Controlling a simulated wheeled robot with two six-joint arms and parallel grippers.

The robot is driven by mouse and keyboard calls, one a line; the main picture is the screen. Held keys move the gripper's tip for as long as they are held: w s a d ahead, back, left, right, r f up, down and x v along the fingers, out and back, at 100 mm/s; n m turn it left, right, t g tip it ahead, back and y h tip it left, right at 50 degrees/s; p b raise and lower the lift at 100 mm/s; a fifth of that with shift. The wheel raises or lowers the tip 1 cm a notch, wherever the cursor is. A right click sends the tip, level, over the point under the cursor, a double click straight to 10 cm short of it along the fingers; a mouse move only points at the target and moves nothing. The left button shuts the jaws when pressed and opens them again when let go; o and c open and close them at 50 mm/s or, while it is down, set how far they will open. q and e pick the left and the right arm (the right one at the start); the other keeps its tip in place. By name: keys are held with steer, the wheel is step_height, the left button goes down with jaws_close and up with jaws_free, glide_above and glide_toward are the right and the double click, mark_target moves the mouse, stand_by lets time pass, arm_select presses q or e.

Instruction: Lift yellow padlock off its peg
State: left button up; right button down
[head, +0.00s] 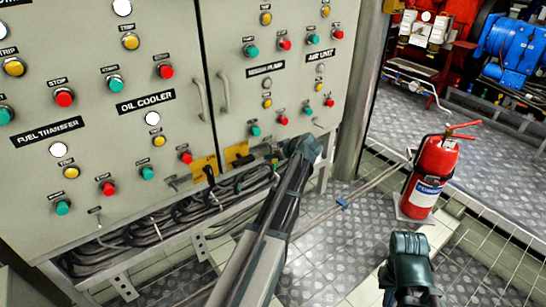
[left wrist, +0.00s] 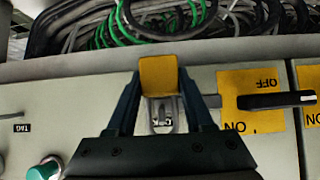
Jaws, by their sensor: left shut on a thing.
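The yellow padlock (left wrist: 158,75) shows in the left wrist view, which is upside down to the panel. Its grey shackle (left wrist: 163,112) lies against the panel by a small label, partly hidden by my gripper. I cannot tell how the shackle sits on its peg. My left gripper (left wrist: 159,78) has a finger on each side of the yellow body and is shut on it. In the head view, my left arm reaches the panel's lower edge, and the padlock cannot be made out there. My right gripper (head: 410,280) is low at the right, away from the panel; its fingers are unclear.
A yellow ON/OFF plate with a black rotary switch (left wrist: 275,101) is beside the padlock. Cables (head: 165,220) run under the panel (head: 190,90). A TAG peg (left wrist: 18,116) sticks out nearby. A red fire extinguisher (head: 429,175) stands right on open floor.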

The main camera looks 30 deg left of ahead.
arm_select(q)
steer(key=d, duration=0.1)
steer(key=s+d, duration=0.1)
steer(key=d, duration=0.1)
steer(key=s+d, duration=0.1)
steer(key=d, duration=0.1)
steer(key=shift+s+d, duration=0.15)
steer(key=shift+d, duration=0.1)
stand_by(0.7)
steer(key=shift+d+r, duration=0.1)
steer(key=shift+s+d+f+p+v, duration=0.1)
steer(key=shift+p+v, duration=0.4)
steer(key=shift+v, duration=0.4)
steer(key=shift+s+d+f+p+v, duration=0.15)
steer(key=shift+p+v, duration=0.35)
steer(key=shift+v, duration=0.45)
steer(key=shift+w+a+f+p+v, duration=0.1)
steer(key=shift+p+v, duration=0.4)
steer(key=shift+v, duration=0.4)
steer(key=shift+d, duration=0.1)
